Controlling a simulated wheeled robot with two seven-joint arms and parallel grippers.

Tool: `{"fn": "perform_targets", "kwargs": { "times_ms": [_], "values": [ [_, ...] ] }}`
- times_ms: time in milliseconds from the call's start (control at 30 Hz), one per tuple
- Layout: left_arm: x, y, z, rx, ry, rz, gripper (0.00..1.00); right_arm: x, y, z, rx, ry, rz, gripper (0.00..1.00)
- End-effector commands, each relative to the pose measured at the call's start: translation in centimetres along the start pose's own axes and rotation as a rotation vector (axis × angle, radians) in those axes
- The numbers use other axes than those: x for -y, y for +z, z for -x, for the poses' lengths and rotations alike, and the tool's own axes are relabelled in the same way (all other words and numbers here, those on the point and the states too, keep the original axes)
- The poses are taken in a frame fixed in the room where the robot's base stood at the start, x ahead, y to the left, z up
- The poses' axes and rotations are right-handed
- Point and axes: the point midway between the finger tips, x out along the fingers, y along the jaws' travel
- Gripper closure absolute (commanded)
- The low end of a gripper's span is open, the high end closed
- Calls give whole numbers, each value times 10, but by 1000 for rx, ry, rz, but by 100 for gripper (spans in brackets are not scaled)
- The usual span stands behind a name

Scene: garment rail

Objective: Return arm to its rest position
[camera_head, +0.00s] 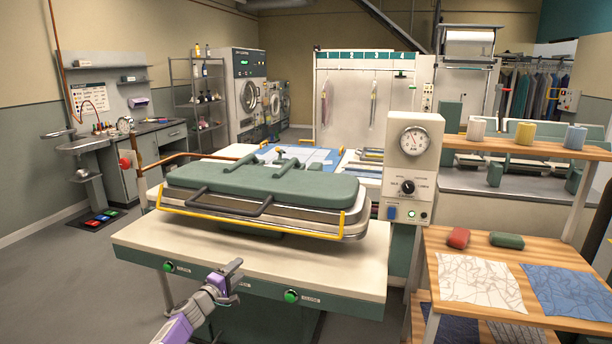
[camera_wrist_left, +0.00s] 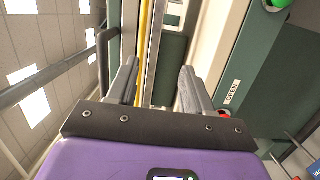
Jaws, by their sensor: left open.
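My left gripper (camera_head: 231,272) comes in from the bottom of the head view, over the front edge of the press table (camera_head: 345,278). In the left wrist view its two grey fingers (camera_wrist_left: 158,85) stand apart with nothing between them. Beyond them show a yellow bar and the press's pale and green surfaces. My right gripper is in neither view.
A press with a green padded top (camera_head: 258,190) and yellow rail stands just ahead. Two green buttons, one of them the right button (camera_head: 291,296), sit on the table's front. A gauge box (camera_head: 411,165) and wooden shelves (camera_head: 455,266) stand to the right. Open floor (camera_head: 62,290) lies left.

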Motion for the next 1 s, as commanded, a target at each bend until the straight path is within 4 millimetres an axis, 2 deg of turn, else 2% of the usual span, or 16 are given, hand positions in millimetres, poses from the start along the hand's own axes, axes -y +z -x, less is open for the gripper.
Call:
{"fn": "perform_targets", "kwargs": {
  "times_ms": [33, 167, 267, 367, 500, 567, 700, 867, 1000],
  "values": [
    [16, 18, -3, 31, -60, -4, 49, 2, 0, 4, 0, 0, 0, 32],
    [70, 68, -1, 112, -247, -30, 49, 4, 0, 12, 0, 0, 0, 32],
    [117, 112, 15, 183, -412, -69, 49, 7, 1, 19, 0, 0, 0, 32],
    [161, 151, 44, 249, -566, -119, 49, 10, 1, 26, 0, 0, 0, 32],
    [212, 199, 100, 342, -754, -200, 49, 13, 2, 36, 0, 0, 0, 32],
    [228, 218, 129, 382, -824, -237, 49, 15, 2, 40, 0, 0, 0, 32],
    [256, 256, 201, 478, -960, -324, 49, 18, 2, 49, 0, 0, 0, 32],
    [266, 294, 289, 596, -1069, -409, 49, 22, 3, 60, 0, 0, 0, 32],
    [259, 325, 360, 698, -1120, -458, 49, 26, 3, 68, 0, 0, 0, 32]
  ]
}}
